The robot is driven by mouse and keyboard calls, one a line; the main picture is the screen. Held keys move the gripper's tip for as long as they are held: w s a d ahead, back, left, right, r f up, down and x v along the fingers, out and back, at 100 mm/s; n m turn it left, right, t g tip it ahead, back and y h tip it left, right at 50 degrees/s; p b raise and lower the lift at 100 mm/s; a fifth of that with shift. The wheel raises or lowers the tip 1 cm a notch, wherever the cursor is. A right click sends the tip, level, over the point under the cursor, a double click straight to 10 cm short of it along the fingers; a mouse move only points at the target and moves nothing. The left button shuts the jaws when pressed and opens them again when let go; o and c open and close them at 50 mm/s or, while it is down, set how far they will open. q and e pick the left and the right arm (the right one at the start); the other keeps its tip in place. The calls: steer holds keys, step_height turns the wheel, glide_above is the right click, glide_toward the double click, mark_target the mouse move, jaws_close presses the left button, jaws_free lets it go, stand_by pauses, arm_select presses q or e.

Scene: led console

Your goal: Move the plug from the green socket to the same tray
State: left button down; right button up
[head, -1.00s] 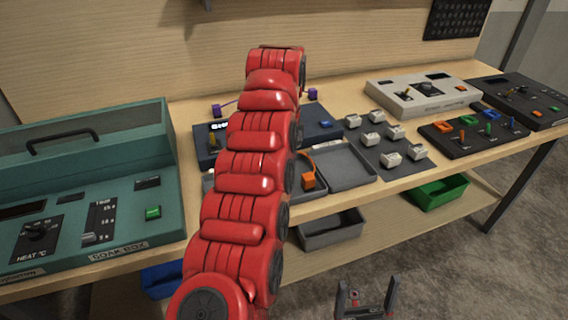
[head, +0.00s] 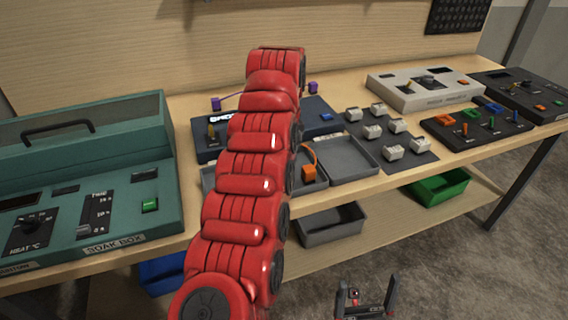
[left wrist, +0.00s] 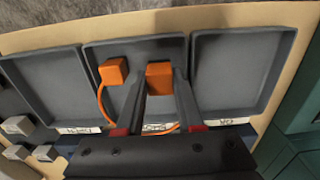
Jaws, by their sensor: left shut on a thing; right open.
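In the left wrist view my left gripper (left wrist: 160,76) is shut on an orange plug (left wrist: 159,85), low over or in the middle tray (left wrist: 212,80); I cannot tell whether the plug touches its floor. A second orange plug (left wrist: 113,71) is beside it to the left in the same tray, with an orange cord running from it. In the head view one orange plug (head: 308,172) shows beside my red arm, which hides my left gripper and part of the blue console (head: 317,132). I cannot make out a green socket. My right gripper (head: 368,283) is open and empty, low in front of the bench.
Grey trays (left wrist: 240,75) flank the middle one. A mat with several white blocks (head: 373,131), a black panel (head: 480,138) and a light console (head: 425,98) stand to the right. A teal soak box (head: 150,220) stands left. Bins, one green (head: 438,190), are below.

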arm_select(q)
steer(key=shift+f+b, duration=0.5)
steer(key=shift+f, duration=0.1)
stand_by(0.3)
steer(key=shift+f, duration=0.25)
steer(key=shift+b, duration=0.4)
stand_by(0.4)
steer(key=shift+f, duration=0.15)
steer(key=shift+f+b, duration=0.25)
steer(key=shift+b, duration=0.25)
steer(key=shift+f, duration=0.1)
stand_by(0.5)
steer(key=shift+f+b, duration=0.25)
steer(key=shift+b, duration=0.1)
steer(key=shift+f, duration=0.1)
stand_by(0.4)
stand_by(0.4)
